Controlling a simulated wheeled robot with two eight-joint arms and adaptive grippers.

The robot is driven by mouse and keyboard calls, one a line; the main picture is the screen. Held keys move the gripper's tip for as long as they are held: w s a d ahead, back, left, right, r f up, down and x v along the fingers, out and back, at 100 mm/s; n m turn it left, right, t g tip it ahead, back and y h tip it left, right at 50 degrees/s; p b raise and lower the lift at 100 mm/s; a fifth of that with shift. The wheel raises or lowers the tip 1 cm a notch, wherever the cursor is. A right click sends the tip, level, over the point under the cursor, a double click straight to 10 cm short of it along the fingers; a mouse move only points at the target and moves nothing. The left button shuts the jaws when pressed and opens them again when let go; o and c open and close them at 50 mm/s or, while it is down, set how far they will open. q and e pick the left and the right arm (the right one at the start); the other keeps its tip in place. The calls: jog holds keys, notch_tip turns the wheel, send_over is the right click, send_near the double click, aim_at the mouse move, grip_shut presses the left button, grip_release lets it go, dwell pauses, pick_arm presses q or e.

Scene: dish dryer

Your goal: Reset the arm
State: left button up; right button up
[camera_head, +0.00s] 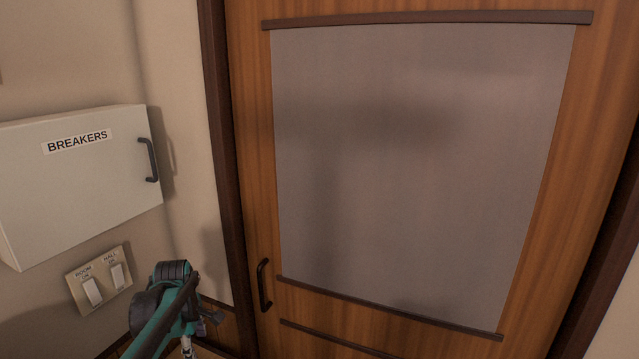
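My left arm, teal and black, reaches up from the bottom edge at the lower left, in front of the wall and near the door's left side. Small dark parts at its right end look like my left gripper (211,318). They are too small and partly hidden behind the arm, so I cannot tell if it is open or shut. I see nothing held there. My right arm and gripper are out of view.
A wooden door (255,190) with a grey panel (420,160) stands shut ahead. Its dark handle (264,285) is just right of my arm. A closed breaker box (80,190) and a switch plate (100,282) are on the left wall.

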pick_arm(q)
jog(key=s+d+r+m+t, duration=0.2)
jog(key=s+d+r+m, duration=0.2)
jog(key=s+d+m, duration=0.65)
jog(key=s+d+f+m+t, duration=0.3)
jog(key=s+m, duration=0.5)
jog(key=s, duration=0.4)
jog(key=shift+f+h, duration=0.2)
jog(key=shift+h, duration=0.1)
jog(key=shift+s+m, duration=0.1)
jog(key=shift+m, duration=0.15)
jog(key=shift+c, duration=0.2)
